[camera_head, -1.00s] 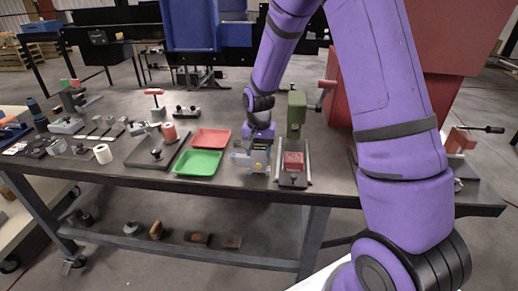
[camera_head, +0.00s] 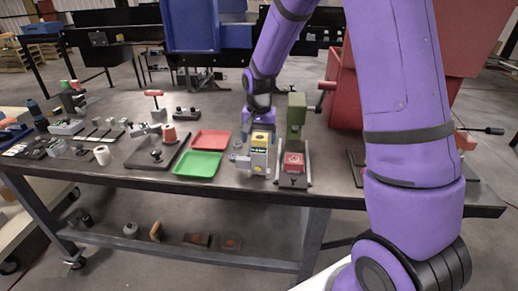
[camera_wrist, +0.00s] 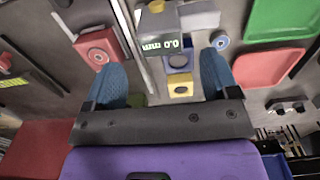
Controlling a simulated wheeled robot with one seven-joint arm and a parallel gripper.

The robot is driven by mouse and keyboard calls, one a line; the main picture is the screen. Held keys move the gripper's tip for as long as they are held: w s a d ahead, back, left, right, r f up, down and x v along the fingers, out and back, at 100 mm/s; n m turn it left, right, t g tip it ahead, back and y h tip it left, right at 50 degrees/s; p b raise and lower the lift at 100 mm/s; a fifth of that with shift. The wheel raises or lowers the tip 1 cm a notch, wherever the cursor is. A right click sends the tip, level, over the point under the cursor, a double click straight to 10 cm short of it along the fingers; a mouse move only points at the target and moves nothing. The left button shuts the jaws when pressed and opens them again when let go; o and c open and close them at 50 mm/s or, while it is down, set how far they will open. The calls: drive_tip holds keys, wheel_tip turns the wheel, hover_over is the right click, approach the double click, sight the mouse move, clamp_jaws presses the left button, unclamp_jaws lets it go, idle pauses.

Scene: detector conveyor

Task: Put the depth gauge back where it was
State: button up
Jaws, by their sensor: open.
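The device I take for the depth gauge (camera_head: 259,158) stands on the bench, grey with yellow parts, between the green tray and the green press. In the wrist view its display (camera_wrist: 162,44) reads 0.0 mm, with grey and yellow blocks around it. My gripper (camera_head: 262,127) is just behind and above it in the head view. In the wrist view the gripper (camera_wrist: 163,80) is open, its two blue fingers apart and nothing clamped between them. The gauge's parts lie beyond the fingertips. I cannot tell exactly where its base rests.
A green press (camera_head: 296,115) with a red block (camera_head: 293,161) stands close on the right. A green tray (camera_head: 197,164) and a red tray (camera_head: 210,140) lie to the left. A dark plate with fixtures (camera_head: 157,157) is further left. Bare bench is scarce near the gauge.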

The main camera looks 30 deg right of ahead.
drive_tip(key=s+a+r+n+t, duration=0.1)
drive_tip(key=s+r+n, duration=0.1)
drive_tip(key=s+r, duration=0.65)
drive_tip(key=s+r+n+t, duration=0.15)
drive_tip(key=s+r, duration=0.45)
drive_tip(key=r, duration=0.6)
drive_tip(key=s+r+n+t, duration=0.2)
drive_tip(key=s+r+n, duration=0.1)
drive_tip(key=s, duration=1.2)
drive_tip(key=shift+a+t, duration=0.3)
drive_tip(key=shift+t, duration=0.05)
